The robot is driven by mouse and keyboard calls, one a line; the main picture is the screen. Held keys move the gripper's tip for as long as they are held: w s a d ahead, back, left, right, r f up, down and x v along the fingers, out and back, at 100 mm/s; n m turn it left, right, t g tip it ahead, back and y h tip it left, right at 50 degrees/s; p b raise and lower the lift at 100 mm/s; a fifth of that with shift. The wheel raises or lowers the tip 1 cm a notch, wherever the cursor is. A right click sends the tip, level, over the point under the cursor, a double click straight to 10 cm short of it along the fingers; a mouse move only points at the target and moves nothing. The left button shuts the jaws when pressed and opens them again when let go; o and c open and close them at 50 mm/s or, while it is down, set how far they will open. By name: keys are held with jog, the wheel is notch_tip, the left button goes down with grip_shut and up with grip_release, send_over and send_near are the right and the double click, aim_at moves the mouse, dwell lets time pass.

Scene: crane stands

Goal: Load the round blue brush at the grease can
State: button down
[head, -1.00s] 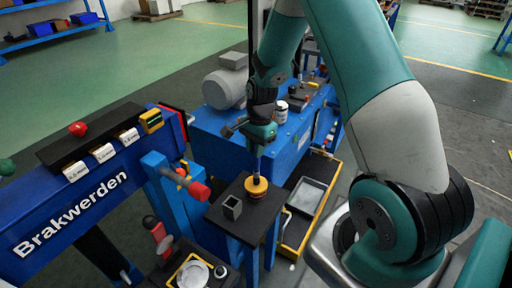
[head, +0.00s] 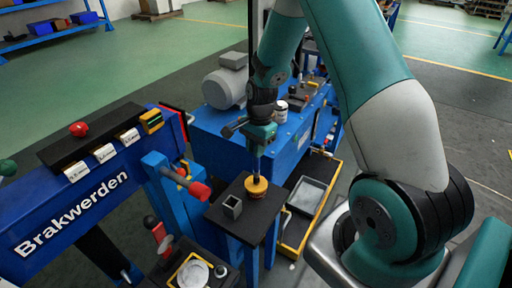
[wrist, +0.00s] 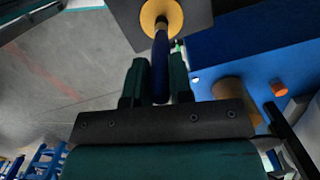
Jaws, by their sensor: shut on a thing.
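My gripper (head: 258,143) is shut on the round blue brush (head: 256,164) above the small black stand top (head: 233,218). The brush hangs roughly upright with its lower end down at the yellow grease can (head: 257,188). In the wrist view, the blue handle (wrist: 161,65) sits between the two dark fingers of my gripper (wrist: 159,82) and points to the yellow can (wrist: 152,15). The bristles are hidden, and I cannot tell how deep they sit in the can.
A small grey square holder (head: 233,206) stands left of the can. A red-tipped lever (head: 198,190) is further left, near the blue Brakwerden beam (head: 75,215). A grey tray (head: 307,195) lies to the right. A blue bench with a grey motor (head: 226,85) stands behind.

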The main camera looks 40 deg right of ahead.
notch_tip(320, 180, up, 7)
jog(key=p, duration=0.6)
dwell(0.3)
dwell(0.7)
